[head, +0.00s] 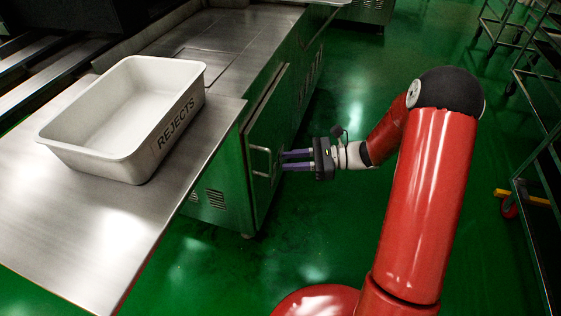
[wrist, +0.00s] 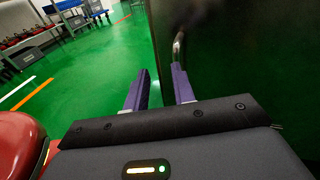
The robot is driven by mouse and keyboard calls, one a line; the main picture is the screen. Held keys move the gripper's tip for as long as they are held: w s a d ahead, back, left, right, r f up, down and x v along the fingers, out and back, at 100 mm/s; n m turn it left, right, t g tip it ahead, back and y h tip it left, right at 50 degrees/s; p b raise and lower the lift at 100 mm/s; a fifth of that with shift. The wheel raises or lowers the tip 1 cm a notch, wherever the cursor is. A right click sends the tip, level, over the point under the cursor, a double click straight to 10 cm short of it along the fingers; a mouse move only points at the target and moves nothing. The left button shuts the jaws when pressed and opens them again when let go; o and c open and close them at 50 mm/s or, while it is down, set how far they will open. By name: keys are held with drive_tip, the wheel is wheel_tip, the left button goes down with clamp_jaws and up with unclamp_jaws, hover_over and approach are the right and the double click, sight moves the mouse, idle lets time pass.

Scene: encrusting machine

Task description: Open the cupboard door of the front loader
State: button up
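The cupboard door (head: 277,115) is a dark metal panel on the side of the steel machine. In the wrist view my gripper (wrist: 160,82) has an empty gap between the fingers. I cannot tell whether a finger touches the handle.
A white bin marked REJECTS (head: 72,137) stands on the steel worktop (head: 85,225) at left. Wire racks (head: 535,150) stand at the right. The green floor (head: 345,75) is clear beside the door. A bench with crates (wrist: 35,45) stands far off in the wrist view.

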drive_tip(key=w+d+f+m+t, duration=0.1)
drive_tip(key=d+f+m+t, duration=0.1)
drive_tip(key=y, duration=0.1)
hover_over(271, 173)
drive_tip(key=shift+w, duration=0.3)
clamp_jaws()
